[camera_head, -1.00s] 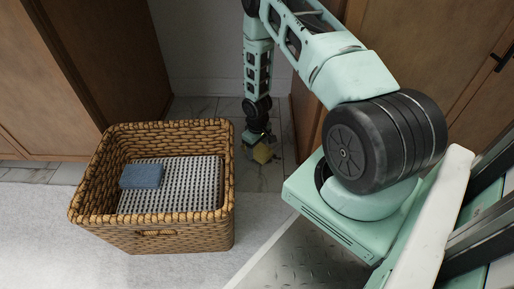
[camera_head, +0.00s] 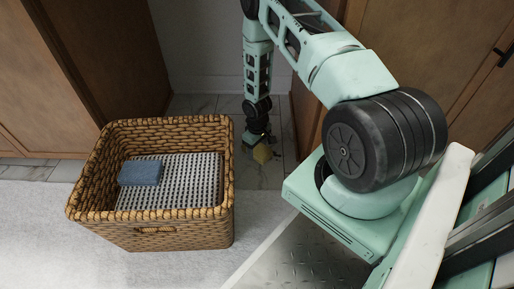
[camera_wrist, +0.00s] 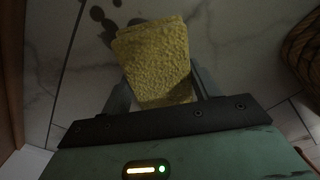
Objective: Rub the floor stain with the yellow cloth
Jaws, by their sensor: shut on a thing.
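My gripper (camera_head: 258,143) reaches down to the tiled floor between the basket and the wooden cabinet. It is shut on the yellow cloth (camera_head: 262,154), which is small and partly shaded in the head view. In the wrist view the yellow cloth (camera_wrist: 157,62) is a textured folded pad between the two fingers of my gripper (camera_wrist: 158,92). Dark spots of the floor stain (camera_wrist: 104,22) show on the pale tile just beyond the cloth's upper left edge. Whether the cloth touches the floor, and whether it covers more of the stain, I cannot tell.
A wicker basket (camera_head: 185,236) stands left of my gripper, holding a blue folded cloth (camera_head: 140,173) on a black-and-white textured cloth (camera_head: 190,180). It also edges into the wrist view (camera_wrist: 304,45). Wooden cabinets (camera_head: 95,60) stand left and right (camera_head: 430,60). A pale rug (camera_head: 50,240) lies in front.

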